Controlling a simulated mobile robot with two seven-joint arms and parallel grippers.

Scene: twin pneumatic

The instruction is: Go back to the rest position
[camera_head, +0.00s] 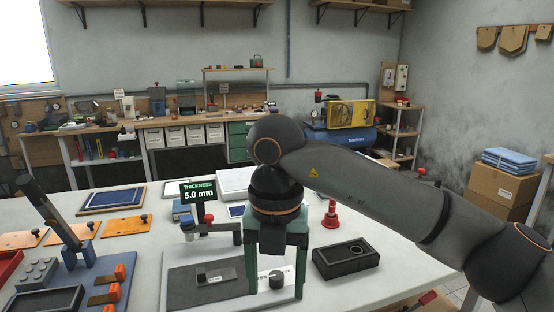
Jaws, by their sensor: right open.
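My right arm comes in from the right and bends down over the white table (140,262). Its right gripper (276,285) points down, open, over the right part of a thickness gauge base. The display (198,191) reads "THICKNESS 5.0 mm". My left gripper is not in view.
A black box with a round recess (346,258) lies right of the gripper. A red stand (331,214) is behind it. A blue fixture with orange clamps (85,260) stands at left. A workbench (180,122) and blue compressor (340,136) stand at the back.

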